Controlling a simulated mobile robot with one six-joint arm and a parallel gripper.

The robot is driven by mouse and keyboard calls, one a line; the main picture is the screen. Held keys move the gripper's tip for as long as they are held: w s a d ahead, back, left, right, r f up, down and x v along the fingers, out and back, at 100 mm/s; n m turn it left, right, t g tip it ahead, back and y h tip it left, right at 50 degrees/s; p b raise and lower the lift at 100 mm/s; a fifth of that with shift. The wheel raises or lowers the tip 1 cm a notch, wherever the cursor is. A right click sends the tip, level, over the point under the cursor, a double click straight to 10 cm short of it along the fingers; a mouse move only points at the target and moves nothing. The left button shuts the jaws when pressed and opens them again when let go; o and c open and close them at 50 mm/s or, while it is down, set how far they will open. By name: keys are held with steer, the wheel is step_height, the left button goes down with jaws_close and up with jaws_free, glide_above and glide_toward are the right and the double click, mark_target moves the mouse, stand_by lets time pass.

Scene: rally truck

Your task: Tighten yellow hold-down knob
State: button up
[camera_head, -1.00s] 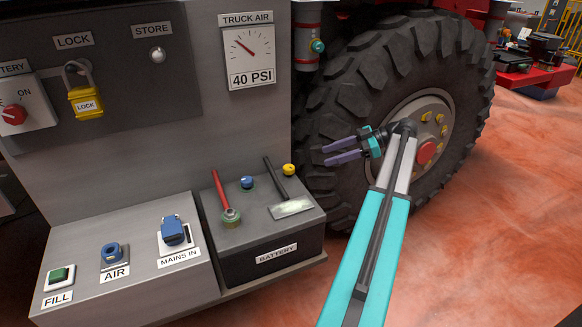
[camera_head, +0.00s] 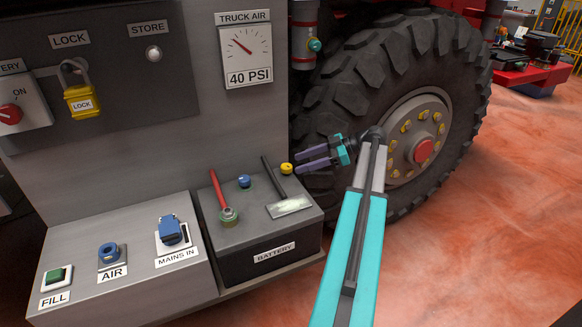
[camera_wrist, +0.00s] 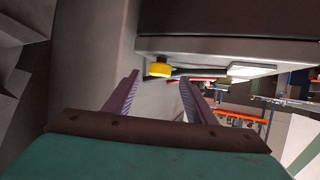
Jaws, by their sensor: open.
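The yellow hold-down knob (camera_head: 287,168) sits at the back right of the black battery (camera_head: 262,238), beside the top end of a dark bar. My gripper (camera_head: 299,163) is open and empty, with its purple fingers pointing left, close to the knob at its right. In the wrist view the knob (camera_wrist: 159,68) shows ahead, above and between the two spread fingers (camera_wrist: 158,92). I cannot tell whether a fingertip touches the knob.
The big truck tyre (camera_head: 372,80) stands close behind my gripper. A grey panel rises behind the battery.

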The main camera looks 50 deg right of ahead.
mark_target(286, 170)
steer(key=shift+x, duration=2.3)
steer(key=c, duration=1)
